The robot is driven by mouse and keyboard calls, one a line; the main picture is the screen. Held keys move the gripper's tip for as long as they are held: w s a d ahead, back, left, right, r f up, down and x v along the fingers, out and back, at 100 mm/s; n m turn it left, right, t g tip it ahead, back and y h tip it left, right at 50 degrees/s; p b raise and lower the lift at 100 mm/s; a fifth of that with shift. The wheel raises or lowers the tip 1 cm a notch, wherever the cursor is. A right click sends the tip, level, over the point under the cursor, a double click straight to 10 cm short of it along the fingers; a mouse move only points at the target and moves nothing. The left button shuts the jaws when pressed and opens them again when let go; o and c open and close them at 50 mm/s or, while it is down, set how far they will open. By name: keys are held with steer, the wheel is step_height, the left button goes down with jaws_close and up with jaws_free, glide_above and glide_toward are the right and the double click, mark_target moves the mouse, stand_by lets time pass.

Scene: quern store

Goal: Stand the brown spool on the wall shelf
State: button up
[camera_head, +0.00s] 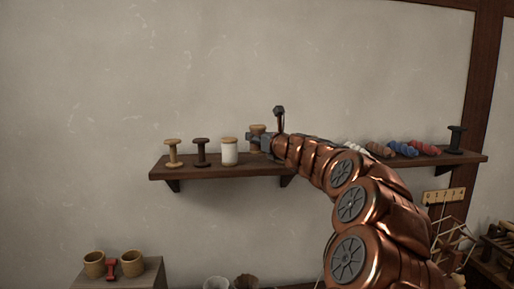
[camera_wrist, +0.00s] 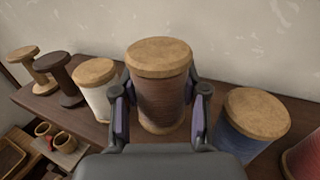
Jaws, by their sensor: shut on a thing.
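The brown spool (camera_wrist: 160,90) has a pale wooden top and brown thread, and stands upright between the fingers of my gripper (camera_wrist: 160,108) in the wrist view. My gripper is shut on it. In the head view my gripper (camera_head: 262,143) is at the wall shelf (camera_head: 225,172), and only part of the spool (camera_head: 258,129) shows behind it. The spool is over or on the shelf; its base is hidden, so I cannot tell if it touches the board. A white spool (camera_head: 229,152) stands just left of it, and a blue spool (camera_wrist: 254,122) stands to its right.
An empty pale spool (camera_head: 173,153) and a dark spool (camera_head: 201,153) stand at the shelf's left end. Several coloured skeins (camera_head: 403,149) and a black spool (camera_head: 456,140) are at the right. Two cups (camera_head: 132,263) and a red spool (camera_head: 111,271) stand on a box below.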

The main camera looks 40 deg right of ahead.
mark_target(258, 147)
steer(key=shift+w+d+f, duration=0.1)
steer(key=shift+w+f, duration=0.2)
steer(key=shift+f+b, duration=0.3)
steer(key=shift+f, duration=1.25)
steer(key=shift+f, duration=0.1)
steer(key=o, duration=1.1)
steer(key=shift+o, duration=0.2)
steer(key=shift+s, duration=0.15)
steer(key=b+v, duration=0.1)
steer(key=v, duration=1)
steer(key=shift+s, duration=0.4)
